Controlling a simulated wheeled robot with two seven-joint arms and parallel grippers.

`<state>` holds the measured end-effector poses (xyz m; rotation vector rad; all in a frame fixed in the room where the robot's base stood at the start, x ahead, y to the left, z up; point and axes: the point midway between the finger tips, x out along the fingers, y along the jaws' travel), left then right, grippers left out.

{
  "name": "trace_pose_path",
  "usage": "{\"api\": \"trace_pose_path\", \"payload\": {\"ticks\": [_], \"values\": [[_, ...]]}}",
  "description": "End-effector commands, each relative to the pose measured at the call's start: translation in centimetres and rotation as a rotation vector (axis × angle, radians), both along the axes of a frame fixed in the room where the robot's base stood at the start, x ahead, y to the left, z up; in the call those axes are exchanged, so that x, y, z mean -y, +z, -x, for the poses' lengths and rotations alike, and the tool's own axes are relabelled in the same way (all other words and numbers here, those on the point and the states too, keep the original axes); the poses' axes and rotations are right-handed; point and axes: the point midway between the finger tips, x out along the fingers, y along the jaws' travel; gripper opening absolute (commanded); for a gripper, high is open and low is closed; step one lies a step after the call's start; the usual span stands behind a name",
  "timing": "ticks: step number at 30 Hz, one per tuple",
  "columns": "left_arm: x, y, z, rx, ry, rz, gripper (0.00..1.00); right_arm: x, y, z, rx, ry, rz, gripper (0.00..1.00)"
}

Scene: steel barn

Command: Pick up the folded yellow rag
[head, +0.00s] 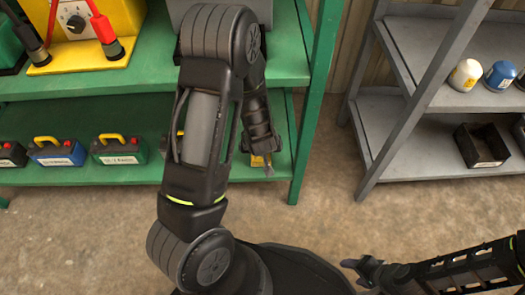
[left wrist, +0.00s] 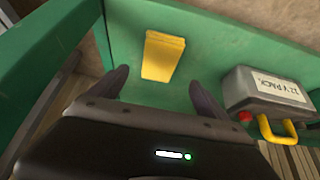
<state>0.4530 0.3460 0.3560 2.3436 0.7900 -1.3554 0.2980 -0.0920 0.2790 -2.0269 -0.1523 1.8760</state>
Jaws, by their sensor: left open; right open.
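The folded yellow rag (left wrist: 162,56) lies flat on a green shelf (left wrist: 215,45) in the left wrist view. In the head view a small part of the rag (head: 257,161) shows on the lower green shelf, mostly hidden by my left arm. My left gripper (left wrist: 160,82) is open and empty, its two fingers spread to either side of the near end of the rag, with the rag lying beyond them. My right gripper (head: 358,272) is at the lower right of the head view, open and empty, far from the rag.
A grey battery pack (left wrist: 265,92) with a yellow handle stands right of the rag in the left wrist view. More packs (head: 118,148) line the lower shelf. A green post (head: 316,100) is close on the right. A grey rack (head: 440,110) stands beyond bare floor.

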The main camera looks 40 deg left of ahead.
Motion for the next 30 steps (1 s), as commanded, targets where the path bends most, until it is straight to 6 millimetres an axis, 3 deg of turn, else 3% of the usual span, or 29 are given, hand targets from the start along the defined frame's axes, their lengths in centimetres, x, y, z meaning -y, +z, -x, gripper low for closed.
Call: {"api": "trace_pose_path", "payload": {"ticks": [5, 17, 24, 30], "values": [[-0.6, -2.0, -0.7, -0.001, 0.002, -0.001, 0.87, 0.0, -1.3, -0.2, 0.005, -0.003, 0.001, 0.56], [-0.7, -2.5, -1.0, -0.001, 0.0, 0.001, 0.87, 0.0, -1.6, -0.3, 0.007, -0.004, 0.001, 0.56], [-1.5, -5.6, -2.2, -0.001, 0.0, 0.001, 0.87, -0.1, -4.2, -0.6, 0.016, -0.008, 0.004, 0.56], [-2.0, -6.7, -2.9, -0.001, 0.0, 0.001, 0.87, -0.1, -4.8, -0.8, 0.021, -0.011, 0.005, 0.56]]}}
